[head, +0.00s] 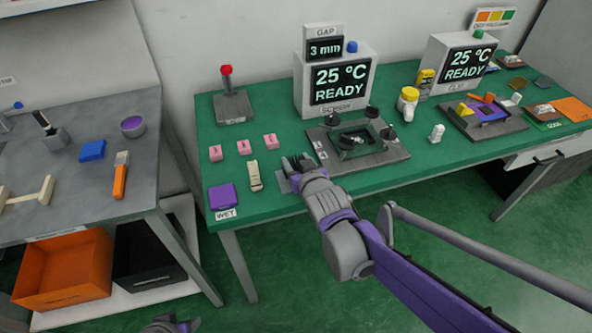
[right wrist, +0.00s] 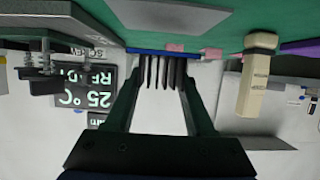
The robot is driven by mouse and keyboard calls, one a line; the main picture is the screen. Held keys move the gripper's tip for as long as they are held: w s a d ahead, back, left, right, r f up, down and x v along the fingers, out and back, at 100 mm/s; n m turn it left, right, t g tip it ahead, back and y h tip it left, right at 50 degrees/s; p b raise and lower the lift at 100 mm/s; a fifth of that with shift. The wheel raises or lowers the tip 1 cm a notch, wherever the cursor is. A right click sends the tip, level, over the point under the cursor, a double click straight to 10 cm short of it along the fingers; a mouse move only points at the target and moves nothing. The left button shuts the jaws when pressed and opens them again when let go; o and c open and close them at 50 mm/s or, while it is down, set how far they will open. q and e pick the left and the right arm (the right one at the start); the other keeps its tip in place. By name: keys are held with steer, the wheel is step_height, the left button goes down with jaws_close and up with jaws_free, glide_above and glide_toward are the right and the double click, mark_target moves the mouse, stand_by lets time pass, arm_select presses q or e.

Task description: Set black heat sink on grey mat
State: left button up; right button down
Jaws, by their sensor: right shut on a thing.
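The black heat sink (right wrist: 162,72) sits between the fingers of my right gripper (right wrist: 160,85) in the right wrist view, its dark fins side by side. A thin blue strip shows along its edge. In the head view my right gripper (head: 296,172) is shut on it at the front of the green bench, just right of the cream block (head: 255,176). I cannot tell whether the heat sink touches the bench.
The screw fixture's plate (head: 395,153) stands right of my gripper, with its display box (head: 335,88) behind. Pink blocks (head: 243,147) and a purple mat (head: 222,196) lie left.

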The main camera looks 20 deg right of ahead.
steer(key=shift+f+b, duration=0.35)
steer(key=shift+f, duration=1.1)
steer(key=shift+f, duration=0.1)
steer(key=shift+c, duration=1.3)
jaws_free()
